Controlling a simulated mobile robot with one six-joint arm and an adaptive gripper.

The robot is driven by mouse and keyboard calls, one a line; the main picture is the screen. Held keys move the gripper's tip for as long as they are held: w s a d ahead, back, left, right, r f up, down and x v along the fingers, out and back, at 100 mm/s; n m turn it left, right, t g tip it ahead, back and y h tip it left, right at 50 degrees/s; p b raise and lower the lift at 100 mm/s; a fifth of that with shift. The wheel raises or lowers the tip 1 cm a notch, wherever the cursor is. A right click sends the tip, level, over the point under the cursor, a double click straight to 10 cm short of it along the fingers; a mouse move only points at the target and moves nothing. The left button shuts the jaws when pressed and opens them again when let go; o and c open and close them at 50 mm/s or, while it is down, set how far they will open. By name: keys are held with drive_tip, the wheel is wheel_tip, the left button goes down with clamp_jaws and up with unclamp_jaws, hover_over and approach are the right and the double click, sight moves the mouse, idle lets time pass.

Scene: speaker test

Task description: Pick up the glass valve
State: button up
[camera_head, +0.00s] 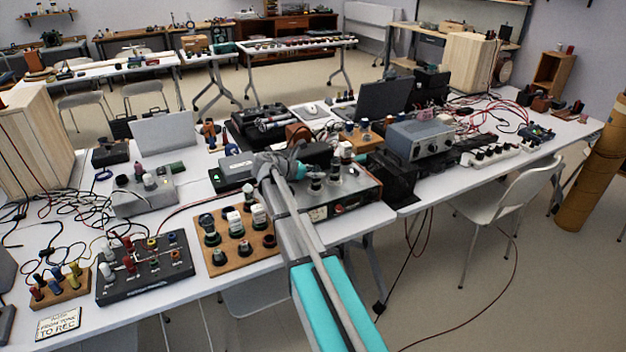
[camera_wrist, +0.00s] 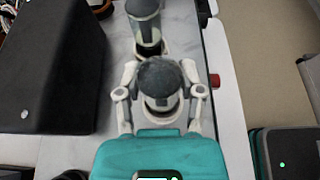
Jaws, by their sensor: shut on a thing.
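A glass valve (camera_wrist: 160,98) with a dark rounded top and a clear body stands between the fingers of my gripper (camera_wrist: 160,75) in the wrist view. The pale fingers close on it from both sides. A second similar valve (camera_wrist: 146,28) stands just beyond it, apart from the fingers. In the head view my gripper (camera_head: 276,165) is over the middle bench, beside a grey amplifier box (camera_head: 350,195) with valves (camera_head: 315,181) on top. The held valve cannot be made out clearly there.
A dark box (camera_wrist: 50,65) stands close to the left of the fingers in the wrist view. In the head view, a wooden board of valves (camera_head: 217,262) and a black panel with knobs (camera_head: 145,283) lie to the left. A laptop (camera_head: 385,100) and a grey instrument (camera_head: 420,138) stand behind.

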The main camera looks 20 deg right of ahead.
sight(316, 165)
drive_tip(key=shift+r, duration=0.15)
wheel_tip(316, 165, up, 3)
drive_tip(key=p, duration=0.3)
drive_tip(key=s+a+r+p, duration=0.9)
drive_tip(key=s+p, duration=0.1)
drive_tip(key=shift+s+r, duration=0.35)
drive_tip(key=shift+s, duration=0.05)
idle(0.8)
drive_tip(key=shift+d, duration=0.1)
